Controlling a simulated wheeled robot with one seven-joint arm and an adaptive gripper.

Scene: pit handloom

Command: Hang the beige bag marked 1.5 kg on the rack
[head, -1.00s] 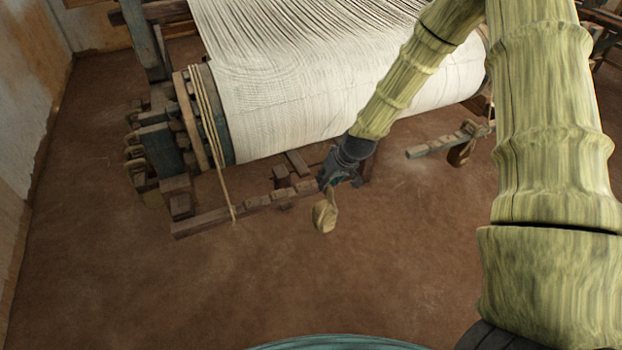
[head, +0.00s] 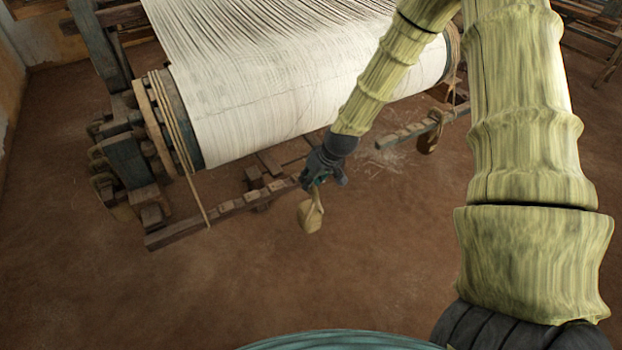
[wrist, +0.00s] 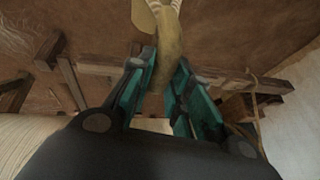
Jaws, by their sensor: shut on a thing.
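My gripper (head: 314,186) is shut on the neck of a small beige bag (head: 310,217), which hangs below it in the head view. In the wrist view the teal fingers (wrist: 160,75) close around the bag's narrow neck, and the bag (wrist: 168,28) runs up to the top edge. Its weight mark cannot be read. A low notched wooden bar (head: 228,206), which may be the rack, lies just left of the bag; the bag appears apart from it. The bar (wrist: 105,76) crosses behind the fingers in the wrist view.
The loom's large roller of white warp (head: 255,100) stands behind my gripper. A cord (head: 197,195) runs from its left end to the bar. Another wooden bar (head: 400,135) with a dark brown hanging object (head: 429,140) is at the right. The earthen floor in front is clear.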

